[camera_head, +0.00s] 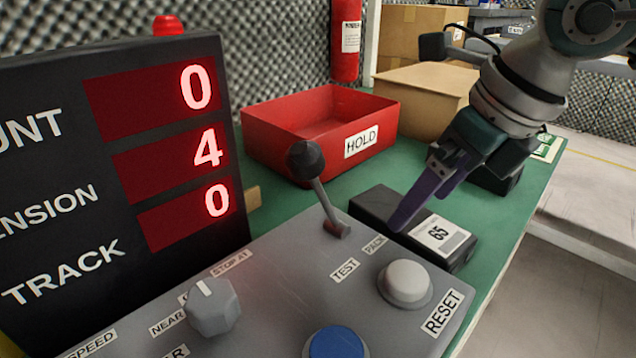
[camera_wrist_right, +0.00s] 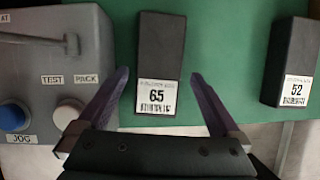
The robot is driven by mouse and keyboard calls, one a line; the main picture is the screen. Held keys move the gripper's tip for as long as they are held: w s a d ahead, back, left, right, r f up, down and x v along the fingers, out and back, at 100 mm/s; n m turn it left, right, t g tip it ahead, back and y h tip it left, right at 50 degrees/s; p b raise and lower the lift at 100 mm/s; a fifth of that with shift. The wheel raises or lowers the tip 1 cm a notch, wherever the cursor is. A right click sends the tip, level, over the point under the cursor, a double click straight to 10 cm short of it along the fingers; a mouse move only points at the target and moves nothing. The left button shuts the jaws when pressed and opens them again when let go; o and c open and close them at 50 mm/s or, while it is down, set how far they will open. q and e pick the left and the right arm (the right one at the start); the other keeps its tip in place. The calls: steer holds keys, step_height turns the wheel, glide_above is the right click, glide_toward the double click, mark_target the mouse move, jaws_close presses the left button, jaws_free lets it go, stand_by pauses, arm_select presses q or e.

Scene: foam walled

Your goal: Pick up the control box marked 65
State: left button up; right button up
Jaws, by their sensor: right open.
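The control box marked 65 (camera_head: 376,205) is a black block with a white label, lying flat on the green table just behind the grey control panel. It also shows in the right wrist view (camera_wrist_right: 161,45), between and ahead of the two fingers. My right gripper (camera_head: 405,215) has purple fingers and is open above the box, partly covering it in the head view. In the right wrist view, the open right gripper (camera_wrist_right: 160,80) has one finger to each side of the box, with nothing held. My left gripper does not show.
A second black box marked 52 (camera_wrist_right: 293,50) lies to the right. The grey panel (camera_head: 285,258) with lever, knob and buttons stands close to box 65. A red HOLD bin (camera_head: 275,148) is behind. A black display (camera_head: 70,110) stands left. Green table (camera_head: 500,250) shows around the boxes.

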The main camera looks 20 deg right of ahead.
mark_target(407, 229)
steer(key=b+x, duration=0.1)
steer(key=x, duration=0.3)
steer(key=shift+w+a+f+b, duration=0.1)
steer(key=shift+w+f+b, duration=0.05)
steer(key=shift+f+b, duration=0.2)
steer(key=shift+r, duration=0.1)
steer(key=shift+c, duration=0.2)
steer(key=c, duration=1.5)
